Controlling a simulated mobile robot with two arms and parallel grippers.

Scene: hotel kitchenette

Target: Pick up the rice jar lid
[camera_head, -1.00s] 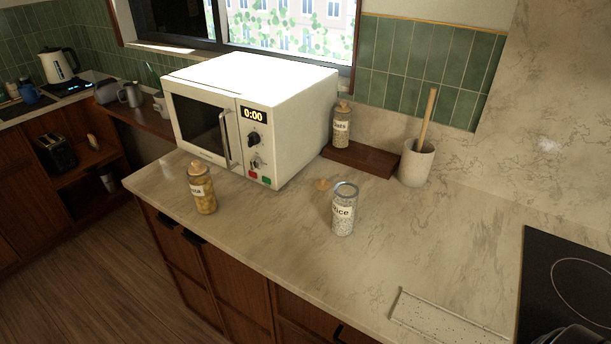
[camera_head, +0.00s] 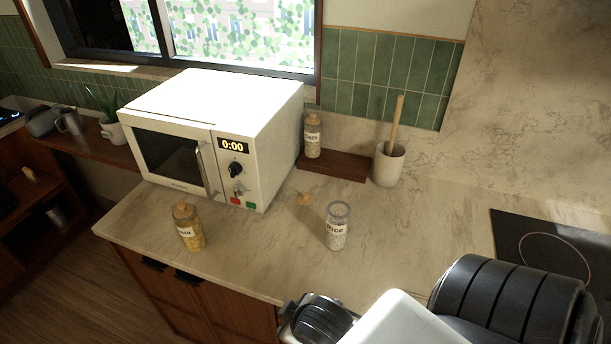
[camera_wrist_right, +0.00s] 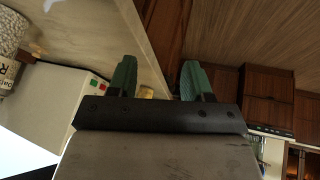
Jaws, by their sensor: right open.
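The rice jar lid (camera_head: 305,199), a small wooden-looking stopper, lies on the counter behind and left of the rice jar in the head view. The rice jar (camera_head: 337,228) stands upright with its top open. My right arm comes in at the lower right of the head view, nearer than the jar; its fingertips are hidden there. In the right wrist view my right gripper (camera_wrist_right: 157,78) shows two green fingers spread apart with nothing held. A labelled jar of white grains (camera_wrist_right: 9,45) shows at that view's left edge. My left gripper is not in view.
A pasta jar (camera_head: 188,228) stands near the counter's front edge. A white microwave (camera_head: 213,130) stands behind it. An oats jar (camera_head: 312,138) stands near a wooden board (camera_head: 338,166), beside a utensil crock (camera_head: 388,166). A dark hob (camera_head: 548,243) is at right.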

